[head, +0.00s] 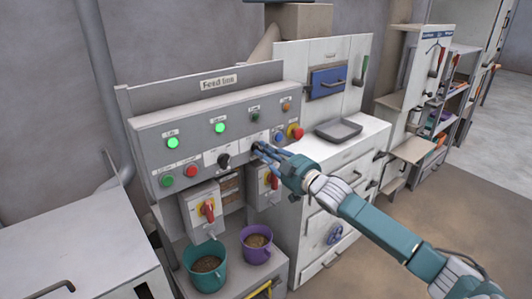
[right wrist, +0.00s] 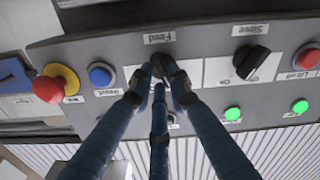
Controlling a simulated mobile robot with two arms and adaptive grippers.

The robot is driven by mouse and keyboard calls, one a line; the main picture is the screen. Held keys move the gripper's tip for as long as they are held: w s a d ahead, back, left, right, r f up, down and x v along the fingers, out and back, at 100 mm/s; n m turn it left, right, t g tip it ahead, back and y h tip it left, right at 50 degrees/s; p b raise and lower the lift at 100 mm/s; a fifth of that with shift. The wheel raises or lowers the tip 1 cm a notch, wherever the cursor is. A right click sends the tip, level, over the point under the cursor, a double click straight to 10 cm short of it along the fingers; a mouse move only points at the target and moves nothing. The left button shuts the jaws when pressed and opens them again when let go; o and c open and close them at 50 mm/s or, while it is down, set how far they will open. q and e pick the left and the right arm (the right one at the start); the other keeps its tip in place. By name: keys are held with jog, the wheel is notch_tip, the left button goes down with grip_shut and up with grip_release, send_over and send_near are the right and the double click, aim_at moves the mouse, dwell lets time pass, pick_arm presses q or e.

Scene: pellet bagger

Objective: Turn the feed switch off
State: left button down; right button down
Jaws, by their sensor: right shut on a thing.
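The feed switch is a black rotary knob on the sloped grey control panel (head: 145,147). Its "Feed" label (right wrist: 158,38) shows upside down in the right wrist view. My right gripper (head: 260,149) reaches in from the right, with its blue fingers shut around this knob. The fingertips (right wrist: 161,66) meet over it in the right wrist view and hide most of it, so I cannot tell which way it points. My left gripper is in neither view.
Beside the feed switch is another black knob (head: 224,160). On the other side are a blue button (head: 279,135) and a red emergency stop (head: 296,131). Two green lamps (head: 219,128) are lit. Below stand a teal bucket (head: 190,281) and a purple bucket (head: 245,252) with pellets.

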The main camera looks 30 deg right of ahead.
jog(key=shift+n, duration=0.9)
jog(key=c, duration=1.6)
grip_release()
jog(key=shift+c, duration=0.2)
jog(key=s, duration=1.2)
jog(key=shift+d, duration=0.45)
